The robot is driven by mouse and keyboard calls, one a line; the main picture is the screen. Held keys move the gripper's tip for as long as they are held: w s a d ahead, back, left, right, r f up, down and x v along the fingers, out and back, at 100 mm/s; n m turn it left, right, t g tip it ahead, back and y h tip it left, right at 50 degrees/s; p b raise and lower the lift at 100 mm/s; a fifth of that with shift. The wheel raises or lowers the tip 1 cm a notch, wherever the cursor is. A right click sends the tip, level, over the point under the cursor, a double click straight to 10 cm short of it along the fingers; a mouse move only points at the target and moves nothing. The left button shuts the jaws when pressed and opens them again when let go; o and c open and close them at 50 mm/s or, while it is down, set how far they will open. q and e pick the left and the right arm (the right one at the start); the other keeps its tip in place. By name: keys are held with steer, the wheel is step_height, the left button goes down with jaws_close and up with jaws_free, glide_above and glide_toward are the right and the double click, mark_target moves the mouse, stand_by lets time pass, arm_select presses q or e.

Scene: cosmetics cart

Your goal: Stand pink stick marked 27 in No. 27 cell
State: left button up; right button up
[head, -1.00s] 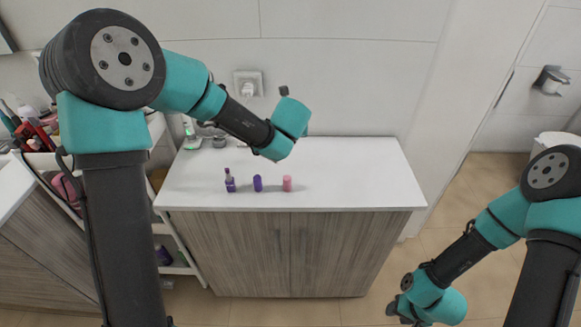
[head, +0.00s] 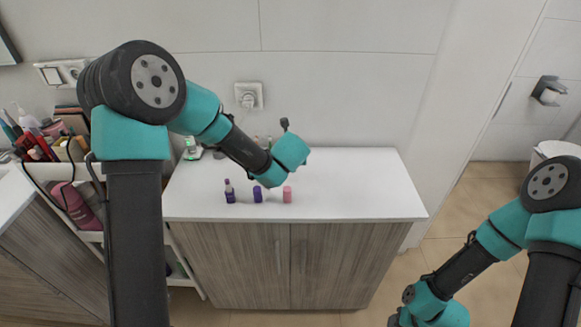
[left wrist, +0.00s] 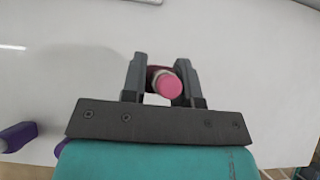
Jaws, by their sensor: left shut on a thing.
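In the left wrist view my left gripper (left wrist: 165,80) is shut on a pink-ended stick (left wrist: 169,87), its round pink end facing the camera above the white counter. Its number cannot be read. No cell marked 27 can be made out.
A purple stick (head: 257,195) and a purple bottle (head: 230,192) stand left of the pink stick on the white counter (head: 350,190). The counter's right side is clear. A cluttered cart (head: 60,165) stands at the left. A wall socket (head: 248,96) is behind.

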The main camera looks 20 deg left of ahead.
arm_select(q)
steer(key=shift+f, duration=1.75)
steer(key=shift+f, duration=0.1)
steer(key=o, duration=1)
steer(key=shift+r, duration=0.2)
steer(key=v, duration=1.2)
steer(key=shift+f, duration=0.1)
steer(key=shift+c, duration=0.5)
